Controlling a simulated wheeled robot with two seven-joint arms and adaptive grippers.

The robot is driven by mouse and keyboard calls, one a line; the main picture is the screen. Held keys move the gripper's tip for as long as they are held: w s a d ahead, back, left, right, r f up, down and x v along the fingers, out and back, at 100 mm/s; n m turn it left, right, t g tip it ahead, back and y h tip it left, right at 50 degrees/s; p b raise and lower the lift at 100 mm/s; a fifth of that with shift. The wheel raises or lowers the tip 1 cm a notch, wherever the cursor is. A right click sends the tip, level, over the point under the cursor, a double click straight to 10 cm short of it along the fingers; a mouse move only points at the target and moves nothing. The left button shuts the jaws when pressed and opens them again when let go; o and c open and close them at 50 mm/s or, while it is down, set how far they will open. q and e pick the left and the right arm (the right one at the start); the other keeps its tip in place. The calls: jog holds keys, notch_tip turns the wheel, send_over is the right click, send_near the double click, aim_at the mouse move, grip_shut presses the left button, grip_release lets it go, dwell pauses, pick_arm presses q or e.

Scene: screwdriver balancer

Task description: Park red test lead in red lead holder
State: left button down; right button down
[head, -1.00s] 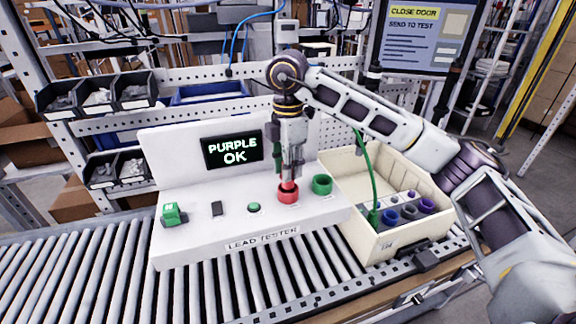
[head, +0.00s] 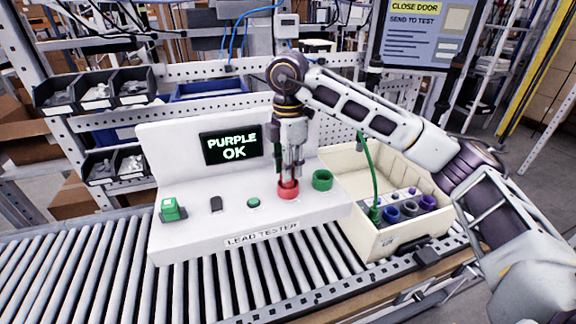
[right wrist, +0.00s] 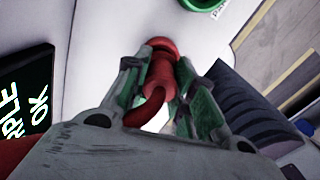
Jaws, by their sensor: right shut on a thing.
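The red lead holder (head: 288,193) is a red ring cup on the sloped top of the white lead tester (head: 215,228). My right gripper (head: 288,176) points straight down directly above it. In the right wrist view, my right gripper (right wrist: 163,95) is shut on the red test lead (right wrist: 161,73), with green pads on both sides of it. The lead's red cable bends back towards the wrist. The lead's tip is down at the holder; how deep it sits cannot be told. My left gripper is not in view.
A green holder (head: 322,180) stands just right of the red one. A cream crate (head: 386,238) with a green cable (head: 370,170) and several coloured sockets is to the right. The tester's screen (head: 232,147) reads PURPLE OK. Rollers lie in front, clear.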

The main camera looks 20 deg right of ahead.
jog(key=shift+f+b, duration=0.6)
jog(key=shift+f, duration=0.3)
dwell(0.4)
jog(key=c, duration=1.1)
grip_release()
jog(key=shift+r, duration=6)
jog(key=shift+r, duration=0.15)
notch_tip(320, 180, up, 9)
jog(key=p, duration=0.9)
